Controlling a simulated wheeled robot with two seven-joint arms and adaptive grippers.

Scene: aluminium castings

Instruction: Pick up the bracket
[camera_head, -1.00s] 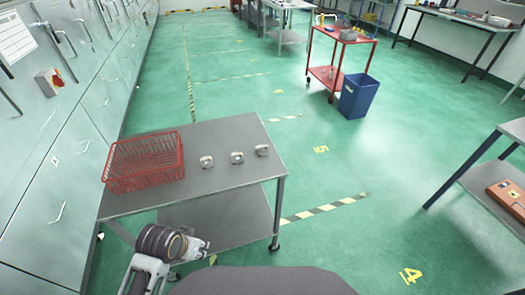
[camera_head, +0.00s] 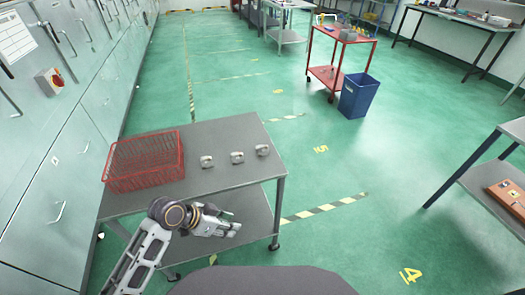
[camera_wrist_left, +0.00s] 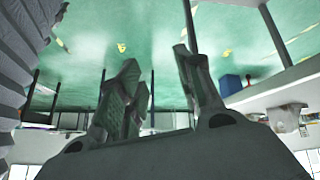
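Three small grey metal castings stand in a row on the grey trolley table (camera_head: 225,183): a left one (camera_head: 206,161), a middle one (camera_head: 237,157) and a right one (camera_head: 262,150). I cannot tell from their shape which is the bracket. My left gripper (camera_head: 236,226) is in front of the table's near edge, apart from the castings. In the left wrist view its two fingers (camera_wrist_left: 160,90) stand apart with nothing between them. My right gripper is not in view.
A red wire basket (camera_head: 145,165) stands on the table's left part. Grey cabinets (camera_head: 70,120) line the left wall. A red cart (camera_head: 340,55) and a blue bin (camera_head: 358,96) stand farther back. A side table (camera_head: 500,180) is at the right. The floor between is clear.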

